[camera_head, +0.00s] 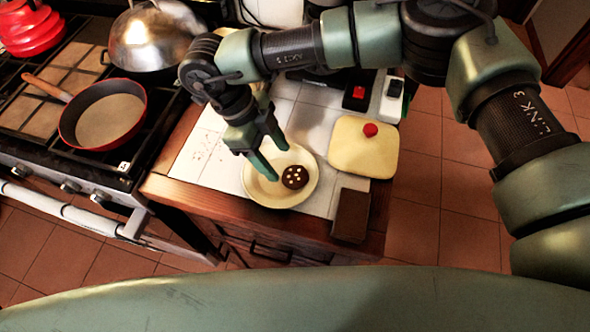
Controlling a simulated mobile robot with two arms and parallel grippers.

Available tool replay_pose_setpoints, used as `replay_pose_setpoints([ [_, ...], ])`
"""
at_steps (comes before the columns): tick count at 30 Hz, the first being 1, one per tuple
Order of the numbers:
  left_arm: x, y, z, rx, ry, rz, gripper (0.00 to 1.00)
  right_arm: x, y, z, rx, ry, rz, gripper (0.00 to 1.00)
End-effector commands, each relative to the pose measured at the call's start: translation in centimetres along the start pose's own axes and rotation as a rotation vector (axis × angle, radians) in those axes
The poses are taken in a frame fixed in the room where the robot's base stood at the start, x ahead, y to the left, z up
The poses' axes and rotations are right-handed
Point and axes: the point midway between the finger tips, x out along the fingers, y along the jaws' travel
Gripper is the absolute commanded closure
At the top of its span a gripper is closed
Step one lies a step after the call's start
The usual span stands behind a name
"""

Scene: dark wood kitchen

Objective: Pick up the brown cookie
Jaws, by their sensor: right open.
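The brown cookie (295,177), dotted with pale chips, lies on a cream plate (281,201) on the white tiled counter. My right gripper (279,166) reaches down over the plate, just left of the cookie. Its two green fingers are apart, with nothing seen between them. The fingertips are close to the cookie; I cannot tell whether they touch it. My left gripper is not in view.
A yellow board (362,153) with a small red item (370,130) lies right of the plate. A dark brown block (350,215) stands at the counter's front edge. The stove at left holds a red pan (103,115) and a metal dome lid (150,38).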

Motion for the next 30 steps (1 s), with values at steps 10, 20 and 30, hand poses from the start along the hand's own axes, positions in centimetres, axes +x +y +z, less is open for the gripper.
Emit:
replay_pose_setpoints([
  [10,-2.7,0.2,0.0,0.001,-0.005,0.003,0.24,4.5,-0.1,-0.5,0.000,-0.002,0.004,0.43],
  [20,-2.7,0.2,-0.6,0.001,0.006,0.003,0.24,5.4,-0.1,-0.4,0.000,-0.004,0.003,0.45],
  [30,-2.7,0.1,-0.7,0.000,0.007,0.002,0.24,5.3,-0.1,-0.4,0.000,-0.004,0.003,0.87],
])
